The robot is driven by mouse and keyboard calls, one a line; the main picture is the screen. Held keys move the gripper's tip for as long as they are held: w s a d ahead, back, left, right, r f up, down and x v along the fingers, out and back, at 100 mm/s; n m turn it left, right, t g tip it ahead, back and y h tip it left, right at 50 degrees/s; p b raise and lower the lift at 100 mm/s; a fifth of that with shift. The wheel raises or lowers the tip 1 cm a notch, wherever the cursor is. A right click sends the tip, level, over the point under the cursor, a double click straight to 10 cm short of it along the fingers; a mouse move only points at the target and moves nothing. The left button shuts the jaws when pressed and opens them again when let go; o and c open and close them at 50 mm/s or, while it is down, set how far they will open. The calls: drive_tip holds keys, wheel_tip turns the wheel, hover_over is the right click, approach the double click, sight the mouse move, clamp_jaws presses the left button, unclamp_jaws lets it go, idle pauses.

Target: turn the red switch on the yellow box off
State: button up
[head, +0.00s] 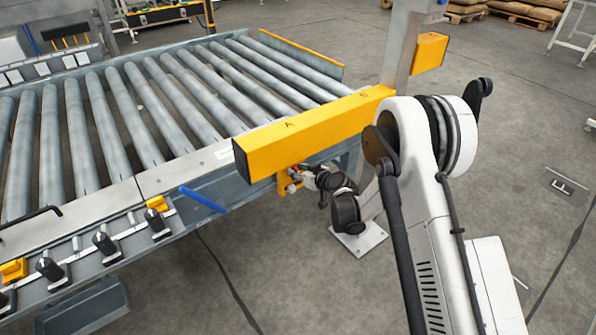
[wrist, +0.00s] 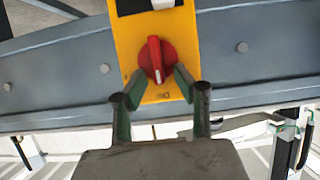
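The red switch (wrist: 156,58) is a round knob with a raised grip bar on the front of the yellow box (wrist: 125,40). In the wrist view the bar stands nearly upright. My gripper (wrist: 160,72) has its two dark green fingers apart, one at each lower side of the knob. A gap shows between the fingers and the bar; whether they touch the knob's rim I cannot tell. In the head view my gripper (head: 305,178) is at the small yellow box (head: 283,185) under the conveyor's edge, and mostly hides the switch.
The box is mounted on the grey conveyor frame (wrist: 240,70). A long yellow beam (head: 315,130) passes just above my gripper in the head view. A blue bar (head: 202,199) sticks out to the left. Open concrete floor lies below and to the right.

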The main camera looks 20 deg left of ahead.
clamp_jaws()
drive_tip(key=shift+w+d, duration=0.1)
drive_tip(key=shift+w+d+m+g+y, duration=0.15)
drive_tip(key=shift+m+g+y, duration=0.1)
drive_tip(key=shift+m, duration=0.25)
drive_tip(key=shift+w+d+m+g+y, duration=0.15)
drive_tip(key=shift+m+g, duration=0.1)
drive_tip(key=shift+m, duration=0.25)
drive_tip(key=shift+w+d+f+m+g+y, duration=0.2)
drive_tip(key=shift+f+m+g+y, duration=0.25)
drive_tip(key=shift+m+y, duration=1)
drive_tip(key=shift+w+d+f+m+g+y, duration=0.1)
drive_tip(key=shift+w+f+m+g+y, duration=0.3)
drive_tip(key=shift+m, duration=1.95)
drive_tip(key=shift+w+d+f+m+g+y, duration=0.1)
drive_tip(key=shift+f+m+g+y, duration=0.45)
drive_tip(key=shift+m+y, duration=0.95)
drive_tip(key=shift+m+h, duration=0.45)
drive_tip(key=shift+m, duration=0.05)
